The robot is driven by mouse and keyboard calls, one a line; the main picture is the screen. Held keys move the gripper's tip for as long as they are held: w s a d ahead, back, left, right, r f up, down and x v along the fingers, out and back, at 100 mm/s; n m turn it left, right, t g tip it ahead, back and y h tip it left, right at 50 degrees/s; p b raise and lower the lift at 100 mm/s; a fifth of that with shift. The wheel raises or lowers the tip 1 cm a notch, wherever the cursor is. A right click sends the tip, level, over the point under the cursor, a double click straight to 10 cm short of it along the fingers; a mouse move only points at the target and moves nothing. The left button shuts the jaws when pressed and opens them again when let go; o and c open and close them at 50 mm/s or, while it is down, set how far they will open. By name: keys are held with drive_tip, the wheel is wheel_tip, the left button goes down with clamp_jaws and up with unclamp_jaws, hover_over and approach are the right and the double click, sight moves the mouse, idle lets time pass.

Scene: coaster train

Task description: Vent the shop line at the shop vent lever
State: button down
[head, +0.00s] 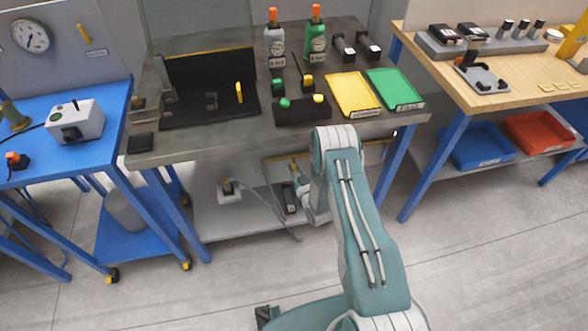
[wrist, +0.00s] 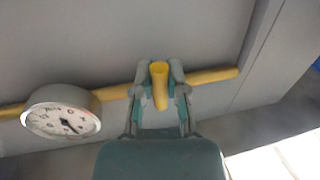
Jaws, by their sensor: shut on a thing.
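In the wrist view a yellow lever (wrist: 160,92) stands out from a yellow pipe (wrist: 215,76) that runs across a grey panel. My gripper (wrist: 159,72) is shut on the lever, one finger on each side of it. A round white gauge (wrist: 62,119) with a dark needle sits on the same pipe, left of my gripper. In the head view my arm reaches low under the front of the middle bench, and the gripper there is mostly hidden by my own arm.
The dark bench (head: 220,137) above my arm carries a yellow tray (head: 353,92), a green tray (head: 394,89) and two bottles. A blue table (head: 50,160) stands left and a wooden bench (head: 470,85) right. A lower shelf (head: 228,222) is beside my arm. The front floor is open.

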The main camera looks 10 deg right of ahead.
drive_tip(key=shift+a+m, duration=0.15)
drive_tip(key=shift+m, duration=0.15)
drive_tip(key=shift+a+r+m+t+h, duration=0.15)
drive_tip(key=shift+a+m+t, duration=0.2)
drive_tip(key=shift+m, duration=1.1)
drive_tip(key=shift+a+r+m+t+h, duration=0.1)
drive_tip(key=shift+a+r+m+t, duration=0.2)
drive_tip(key=shift+m, duration=1.1)
drive_tip(key=shift+a+r+m+t+h, duration=0.1)
drive_tip(key=shift+a+m+t, duration=0.25)
drive_tip(key=shift+m, duration=1.1)
drive_tip(key=c, duration=0.7)
unclamp_jaws()
drive_tip(key=shift+w, duration=0.1)
drive_tip(key=shift+o, duration=0.2)
drive_tip(key=v, duration=1.2)
